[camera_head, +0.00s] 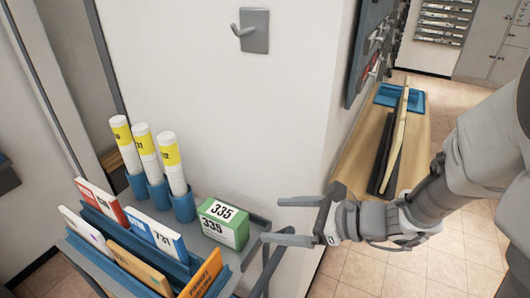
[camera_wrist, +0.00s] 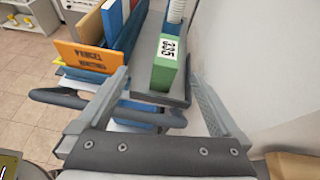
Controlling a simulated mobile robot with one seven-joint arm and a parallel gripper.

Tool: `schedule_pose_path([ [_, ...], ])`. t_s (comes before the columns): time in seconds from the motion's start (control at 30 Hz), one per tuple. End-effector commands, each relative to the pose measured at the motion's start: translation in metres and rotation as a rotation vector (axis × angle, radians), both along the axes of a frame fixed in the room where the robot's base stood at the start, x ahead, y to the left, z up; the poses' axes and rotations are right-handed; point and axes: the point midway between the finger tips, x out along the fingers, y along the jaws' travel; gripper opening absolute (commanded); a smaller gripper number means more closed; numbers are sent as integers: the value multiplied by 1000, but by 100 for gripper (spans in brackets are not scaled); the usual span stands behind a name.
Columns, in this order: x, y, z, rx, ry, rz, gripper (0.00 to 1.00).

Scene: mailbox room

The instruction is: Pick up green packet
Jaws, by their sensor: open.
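The green packet (camera_head: 223,224) is a small green box with white labels reading 335 and 339. It stands on the right end of the grey cart top, beside the blue cup holders. In the wrist view the green packet (camera_wrist: 167,66) stands upright ahead, between the lines of my two fingers. My gripper (camera_head: 270,220) is open and empty, just right of the packet and apart from it in the head view. Both fingers of my gripper (camera_wrist: 160,85) show in the wrist view.
White tubes with yellow bands (camera_head: 171,160) stand in blue holders left of the packet. A blue rack (camera_head: 105,225) holds several envelopes, including an orange one (camera_head: 203,275). The cart's handle (camera_head: 268,265) runs close below my gripper. A white wall with a hook (camera_head: 252,32) stands behind.

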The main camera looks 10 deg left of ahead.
Motion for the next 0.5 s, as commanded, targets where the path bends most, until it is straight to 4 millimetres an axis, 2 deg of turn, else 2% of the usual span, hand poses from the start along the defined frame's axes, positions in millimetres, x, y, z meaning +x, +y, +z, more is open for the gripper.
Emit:
schedule_pose_path([
  [0.03,5,0,-8,15,27,-30,100],
  [0.17,13,1,-15,41,62,-79,100],
  [0.27,17,10,-21,45,70,-88,100],
  [0.5,29,55,-40,44,69,-83,100],
])
